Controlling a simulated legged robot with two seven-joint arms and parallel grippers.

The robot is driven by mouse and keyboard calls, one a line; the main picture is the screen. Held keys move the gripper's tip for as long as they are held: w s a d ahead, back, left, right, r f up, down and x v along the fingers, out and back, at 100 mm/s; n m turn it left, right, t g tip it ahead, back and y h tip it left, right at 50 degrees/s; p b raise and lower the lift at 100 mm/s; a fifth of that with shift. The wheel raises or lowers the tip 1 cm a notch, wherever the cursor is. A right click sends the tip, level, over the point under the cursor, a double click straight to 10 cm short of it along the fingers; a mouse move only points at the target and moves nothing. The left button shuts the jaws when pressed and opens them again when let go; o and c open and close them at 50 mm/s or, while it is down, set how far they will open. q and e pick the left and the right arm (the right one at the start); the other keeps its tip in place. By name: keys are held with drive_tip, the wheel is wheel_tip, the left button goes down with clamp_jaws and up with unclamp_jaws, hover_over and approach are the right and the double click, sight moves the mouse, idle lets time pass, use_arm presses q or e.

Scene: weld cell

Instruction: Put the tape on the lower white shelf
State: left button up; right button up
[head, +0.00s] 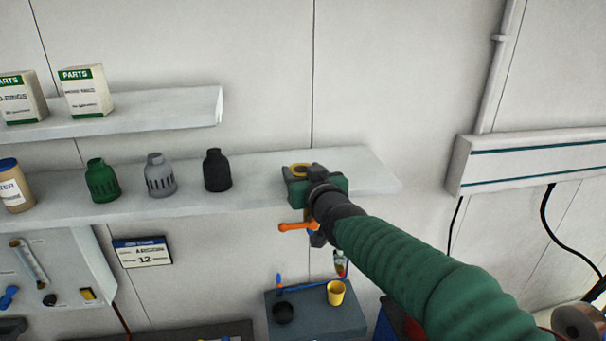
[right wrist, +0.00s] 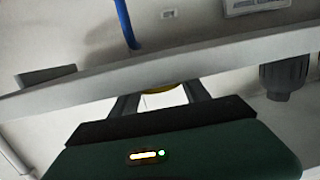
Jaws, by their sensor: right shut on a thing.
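The tape (head: 298,166) is a yellow roll, mostly hidden by my right gripper (head: 305,172) in the head view. The gripper is shut on it, over the right part of the lower white shelf (head: 365,172). In the right wrist view, a yellow edge of the tape (right wrist: 157,89) shows between the two dark fingers of the right gripper (right wrist: 160,98), close to the shelf (right wrist: 225,58). I cannot tell whether the tape touches the shelf. My left gripper is not in view.
Black (head: 217,170), grey (head: 160,175) and green (head: 102,180) bottle-like parts stand on the lower shelf, left of the gripper. The upper shelf (head: 160,110) holds two parts boxes. An orange-handled tool (head: 297,227) is below the gripper. The lower shelf's right end is clear.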

drive_tip(key=shift+a, duration=0.1)
drive_tip(key=shift+d+f, duration=0.2)
drive_tip(key=shift+d, duration=0.15)
drive_tip(key=o, duration=1.2)
drive_tip(key=shift+w+d, duration=0.15)
drive_tip(key=shift+d, duration=0.15)
drive_tip(key=shift+c, duration=0.2)
drive_tip(key=o, duration=0.3)
drive_tip(key=shift+d, duration=0.3)
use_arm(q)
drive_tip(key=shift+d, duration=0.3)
use_arm(e)
drive_tip(key=shift+a, duration=0.5)
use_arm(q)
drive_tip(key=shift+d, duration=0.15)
use_arm(e)
drive_tip(key=shift+d, duration=0.15)
